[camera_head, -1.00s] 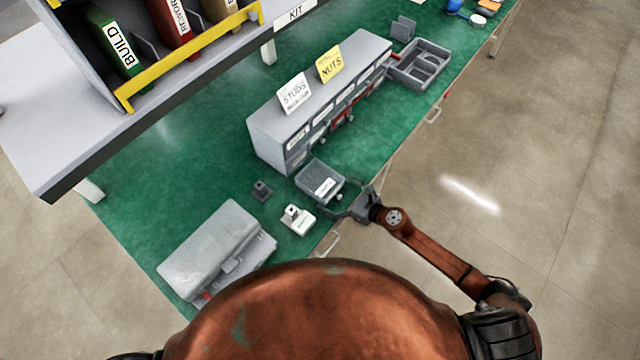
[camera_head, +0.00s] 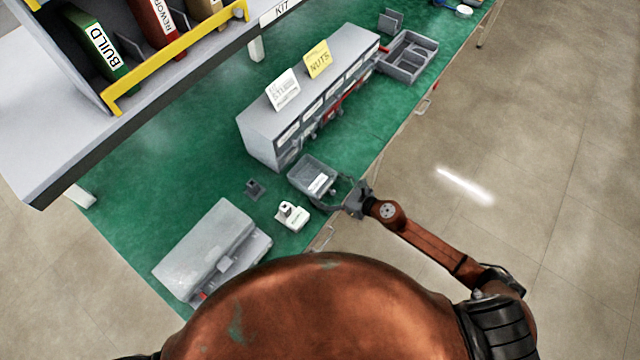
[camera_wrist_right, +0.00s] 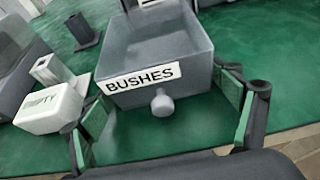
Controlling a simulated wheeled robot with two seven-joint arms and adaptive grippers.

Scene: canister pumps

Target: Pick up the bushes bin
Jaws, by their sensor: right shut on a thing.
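The bushes bin (camera_head: 312,173) is a small grey open box in front of the grey drawer cabinet (camera_head: 262,145). In the right wrist view the bin (camera_wrist_right: 165,48) shows its "BUSHES" label and a round knob on its front. My right gripper (camera_head: 335,192) is shut on the bin, with one finger at each side of its front end in the wrist view. I cannot tell whether the bin is clear of the green bench. My left gripper is not in view.
A white block-like part (camera_head: 292,215) and a small dark part (camera_head: 254,188) stand left of the bin. A grey case (camera_head: 205,248) lies nearer. A divided grey tray (camera_head: 408,57) is beyond the cabinet. The bench's right edge borders open floor.

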